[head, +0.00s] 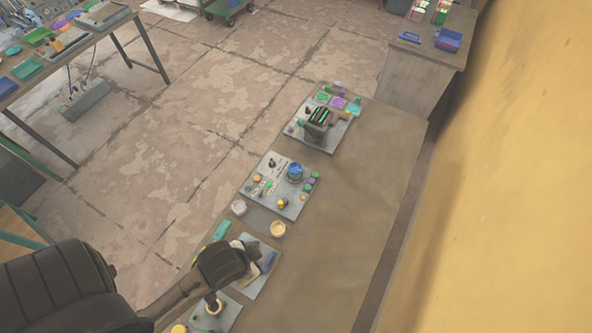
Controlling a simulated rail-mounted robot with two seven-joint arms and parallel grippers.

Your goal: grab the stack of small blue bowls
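What looks like the stack of small blue bowls (295,171) is a round blue item on a grey plate (292,209) in the middle of the long bench. It is too small to count bowls. A dark arm comes in from the lower left, and its end, my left gripper (226,264), is over the near part of the bench, apart from the blue item. Its fingers cannot be made out.
The brown bench (345,215) has a clear right side along a yellow wall (520,190). A pale bowl (239,207) and a yellowish bowl (278,229) stand near the middle plate. Another table is at upper left.

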